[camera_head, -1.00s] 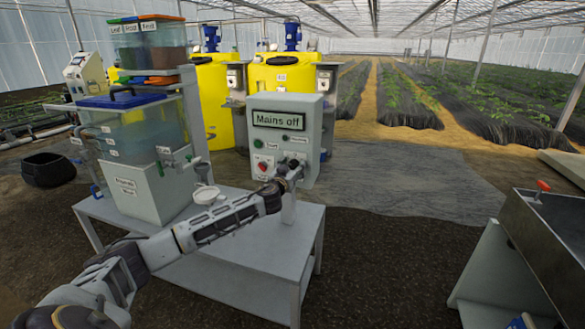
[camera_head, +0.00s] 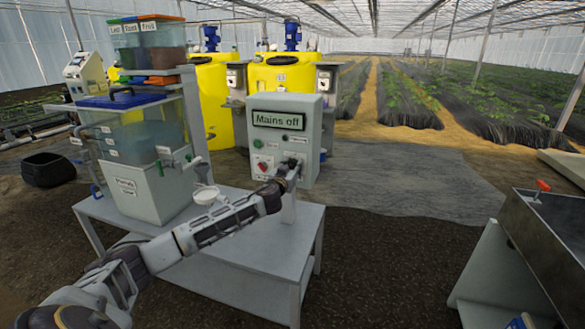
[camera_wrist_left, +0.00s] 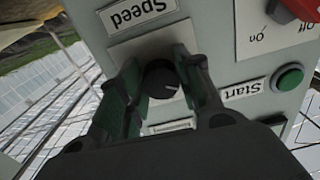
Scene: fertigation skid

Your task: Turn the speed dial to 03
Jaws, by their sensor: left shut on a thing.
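The speed dial (camera_wrist_left: 162,80) is a round black knob with a pale pointer mark, under an upside-down "Speed" label in the left wrist view. My left gripper (camera_wrist_left: 160,88) has its two fingers on either side of the dial, shut on it. In the head view my left gripper (camera_head: 291,169) is at the lower right of the grey control box (camera_head: 308,140), and it hides the dial there. The box's display (camera_head: 279,120) reads "Mains off". The number the dial points to cannot be read. My right gripper is not in view.
A green start button (camera_wrist_left: 288,78) and a red mains switch (camera_wrist_left: 300,8) sit beside the dial. A grey table (camera_head: 250,255) carries the box, a tank unit (camera_head: 140,195) and a white cup (camera_head: 206,195). A metal sink (camera_head: 545,235) stands at right.

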